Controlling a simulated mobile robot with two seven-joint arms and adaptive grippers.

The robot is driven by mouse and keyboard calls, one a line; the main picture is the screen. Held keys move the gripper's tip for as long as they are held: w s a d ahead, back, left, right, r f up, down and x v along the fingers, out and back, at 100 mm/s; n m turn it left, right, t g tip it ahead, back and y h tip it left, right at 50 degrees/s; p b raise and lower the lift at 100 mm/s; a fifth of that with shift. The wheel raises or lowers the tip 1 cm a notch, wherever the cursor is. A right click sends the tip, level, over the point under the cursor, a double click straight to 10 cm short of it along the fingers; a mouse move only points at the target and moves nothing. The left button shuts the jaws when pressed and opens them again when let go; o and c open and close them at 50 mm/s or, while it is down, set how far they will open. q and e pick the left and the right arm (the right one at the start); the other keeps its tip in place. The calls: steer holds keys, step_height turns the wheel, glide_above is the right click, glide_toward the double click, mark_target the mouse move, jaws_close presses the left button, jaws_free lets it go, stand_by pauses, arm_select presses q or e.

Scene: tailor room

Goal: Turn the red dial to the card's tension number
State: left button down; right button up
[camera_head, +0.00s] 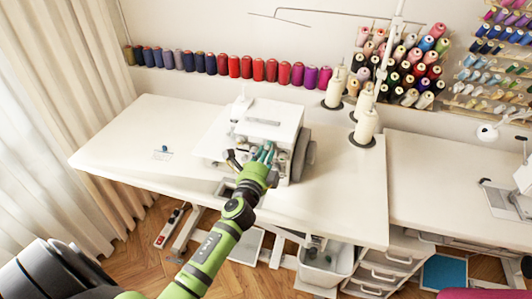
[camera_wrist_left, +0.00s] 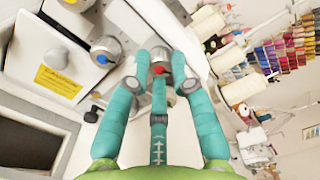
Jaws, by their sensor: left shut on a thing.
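A white sewing machine (camera_head: 262,125) stands on the white table. My left gripper (camera_head: 265,156) reaches its front right side, and its fingers hide most of the dials in the head view. In the left wrist view, the teal fingers of my left gripper (camera_wrist_left: 159,80) are shut around a silver dial with a red mark (camera_wrist_left: 159,70). A similar dial with a blue mark (camera_wrist_left: 103,57) is to its left, free of the fingers. No card can be read; a small pale item with a blue spot (camera_head: 162,153) lies on the table left of the machine. My right gripper is out of view.
Large cream thread cones (camera_head: 366,127) stand right of the machine. A row of coloured spools (camera_head: 233,67) runs along the wall behind. The table (camera_head: 120,140) is largely clear on the left. A yellow label (camera_wrist_left: 57,81) is on the machine's face.

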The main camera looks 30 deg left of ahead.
arm_select(q)
steer(key=shift+a+r, duration=0.1)
steer(key=shift+r, duration=0.05)
steer(key=c, duration=1.1)
jaws_free()
steer(key=v, duration=1.2)
